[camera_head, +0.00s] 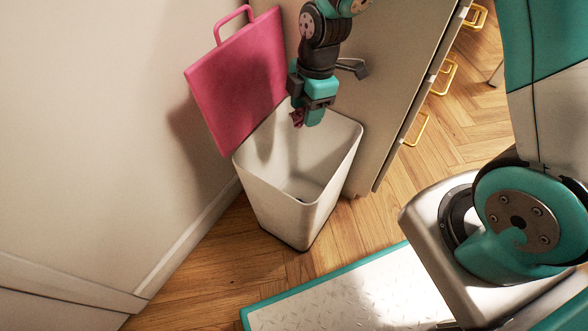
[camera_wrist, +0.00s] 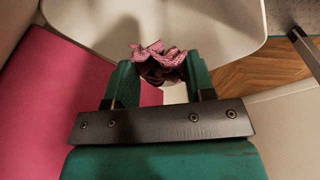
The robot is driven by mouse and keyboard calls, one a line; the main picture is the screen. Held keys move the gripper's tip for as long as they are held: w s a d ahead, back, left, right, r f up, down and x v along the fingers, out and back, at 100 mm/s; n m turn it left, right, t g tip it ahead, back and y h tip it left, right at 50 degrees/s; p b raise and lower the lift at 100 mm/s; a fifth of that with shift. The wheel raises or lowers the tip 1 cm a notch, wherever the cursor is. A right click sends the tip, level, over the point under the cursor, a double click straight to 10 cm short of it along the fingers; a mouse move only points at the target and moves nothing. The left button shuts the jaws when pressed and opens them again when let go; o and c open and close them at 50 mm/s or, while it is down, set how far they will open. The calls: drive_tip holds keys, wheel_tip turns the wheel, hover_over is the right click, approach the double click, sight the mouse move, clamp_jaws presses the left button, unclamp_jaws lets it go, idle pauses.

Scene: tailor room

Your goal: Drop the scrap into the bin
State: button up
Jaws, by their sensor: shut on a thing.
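The scrap (camera_wrist: 158,62) is a small crumpled piece of pink and dark red cloth. My gripper (camera_wrist: 160,78) is shut on it, with the cloth bunched between the two fingertips. In the head view my gripper (camera_head: 307,115) hangs pointing down over the back part of the bin's opening, with a bit of the scrap (camera_head: 297,117) showing at its left. The bin (camera_head: 268,197) is a white, open, tapered box standing on the floor. Its light inside wall also shows beyond the scrap in the wrist view (camera_wrist: 220,27). The inside looks mostly empty, with a small dark spot at the bottom.
A pink board with a handle (camera_head: 238,75) leans behind the bin against the wall. A beige cabinet (camera_head: 390,70) with yellow drawer handles stands right behind the bin. Wooden floor is clear around the bin's front.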

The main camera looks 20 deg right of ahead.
wheel_tip(320, 180, down, 6)
drive_tip(key=b, duration=0.6)
drive_tip(key=o, duration=1)
drive_tip(key=shift+c, duration=0.2)
wheel_tip(320, 180, up, 20)
drive_tip(key=p, duration=0.9)
drive_tip(key=shift+p, duration=0.3)
